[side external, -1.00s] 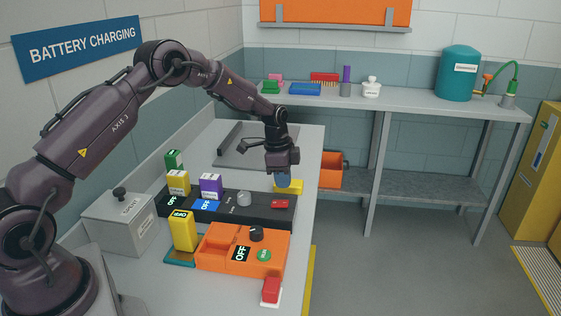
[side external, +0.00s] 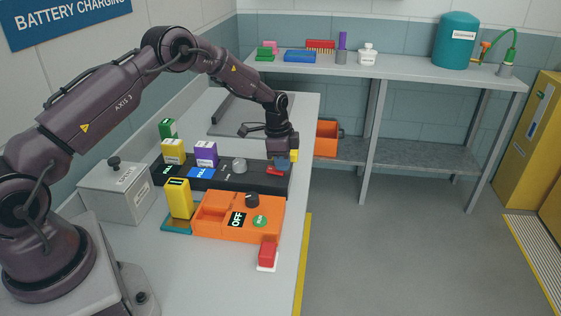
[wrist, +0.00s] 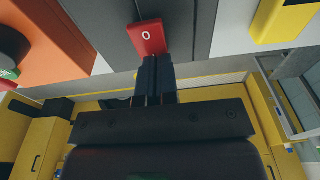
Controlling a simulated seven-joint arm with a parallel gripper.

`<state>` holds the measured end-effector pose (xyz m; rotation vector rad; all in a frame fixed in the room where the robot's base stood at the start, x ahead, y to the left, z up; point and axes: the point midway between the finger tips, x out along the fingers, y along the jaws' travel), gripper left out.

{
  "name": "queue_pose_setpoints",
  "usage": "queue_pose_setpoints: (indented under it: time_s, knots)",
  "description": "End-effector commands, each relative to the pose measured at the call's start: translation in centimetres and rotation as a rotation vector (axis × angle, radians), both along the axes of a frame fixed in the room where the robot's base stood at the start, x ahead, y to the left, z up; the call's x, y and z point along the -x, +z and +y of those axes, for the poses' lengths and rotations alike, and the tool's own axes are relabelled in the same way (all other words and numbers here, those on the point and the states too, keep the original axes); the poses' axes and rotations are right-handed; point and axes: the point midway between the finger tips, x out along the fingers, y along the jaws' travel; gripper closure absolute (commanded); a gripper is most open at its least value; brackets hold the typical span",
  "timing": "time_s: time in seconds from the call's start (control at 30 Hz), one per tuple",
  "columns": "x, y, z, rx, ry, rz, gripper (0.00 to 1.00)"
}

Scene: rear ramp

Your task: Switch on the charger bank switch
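The charger bank (side external: 222,179) is a long dark unit on the bench, with a green, a yellow and a purple block at its left part. A red rocker switch (side external: 274,171) sits at its right end. In the wrist view the switch (wrist: 147,38) shows a white "O" on its face. My gripper (wrist: 157,68) has its dark fingers together and empty, with the tips right at the lower edge of the switch. I cannot tell whether they touch it. In the side view my gripper (side external: 281,163) is low over that end of the bank.
An orange unit (side external: 262,229) with a black knob and an "OFF" label stands in front of the bank. A red button (side external: 267,253) is near the bench edge. A grey box (side external: 117,190) stands at left.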

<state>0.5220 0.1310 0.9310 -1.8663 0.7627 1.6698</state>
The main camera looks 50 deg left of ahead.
Motion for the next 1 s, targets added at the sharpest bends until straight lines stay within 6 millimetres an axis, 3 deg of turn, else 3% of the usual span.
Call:
queue_pose_setpoints:
  time_s: [0.03,0.17,0.57,1.0]
  knots:
    - [0.4,-1.0,-0.2,0.005,-0.001,0.011,1.00]
    - [0.5,-1.1,-0.2,0.006,-0.002,0.013,1.00]
    - [1.7,-0.6,1.0,0.004,0.001,0.023,1.00]
    - [1.7,0.3,1.1,0.004,0.000,0.019,1.00]
